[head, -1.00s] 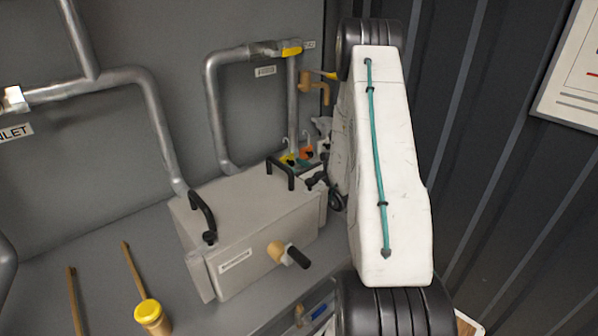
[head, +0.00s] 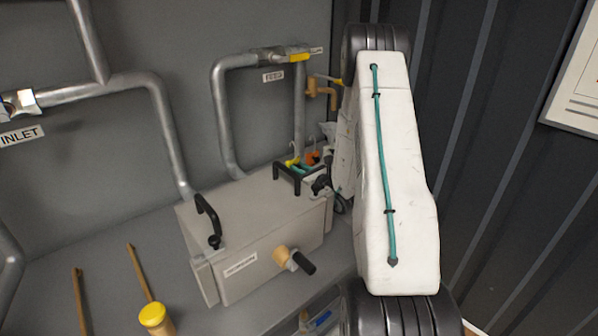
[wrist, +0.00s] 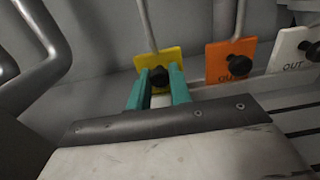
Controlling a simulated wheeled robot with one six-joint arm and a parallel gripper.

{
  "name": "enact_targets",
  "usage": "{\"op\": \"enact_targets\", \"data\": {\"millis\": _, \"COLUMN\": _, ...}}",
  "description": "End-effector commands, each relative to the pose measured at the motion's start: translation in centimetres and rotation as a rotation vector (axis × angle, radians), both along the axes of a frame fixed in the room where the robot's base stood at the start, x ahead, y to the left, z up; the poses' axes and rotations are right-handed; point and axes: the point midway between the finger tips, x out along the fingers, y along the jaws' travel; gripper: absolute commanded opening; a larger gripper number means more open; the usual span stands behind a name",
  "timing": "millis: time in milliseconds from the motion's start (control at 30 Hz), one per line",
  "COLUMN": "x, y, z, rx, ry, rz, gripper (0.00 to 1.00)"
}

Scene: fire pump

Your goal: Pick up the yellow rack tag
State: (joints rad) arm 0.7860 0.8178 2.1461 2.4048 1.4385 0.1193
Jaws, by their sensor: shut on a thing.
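The yellow rack tag (wrist: 146,65) hangs from a thin metal hook in the wrist view, with a black knob on its front. My gripper (wrist: 160,84) has its two teal fingers on either side of that knob, shut on it. The lower part of the tag is partly hidden by the fingers. In the head view the yellow tag (head: 292,161) shows small behind the grey box, and my arm covers part of the area to its right.
An orange tag (wrist: 230,62) and a white tag (wrist: 290,48) marked OUT hang close to the right. A grey box (head: 250,235) with black handles stands in front of the tags. Metal pipes (head: 222,120) run along the wall behind.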

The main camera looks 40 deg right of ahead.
Motion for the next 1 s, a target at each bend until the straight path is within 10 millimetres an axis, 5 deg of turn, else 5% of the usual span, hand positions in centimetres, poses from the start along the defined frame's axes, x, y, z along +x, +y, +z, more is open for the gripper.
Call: {"op": "enact_targets", "data": {"millis": 1000, "x": 0.0, "y": 0.0, "z": 4.0, "rx": 0.0, "ry": 0.0, "rz": 0.0, "gripper": 0.08}}
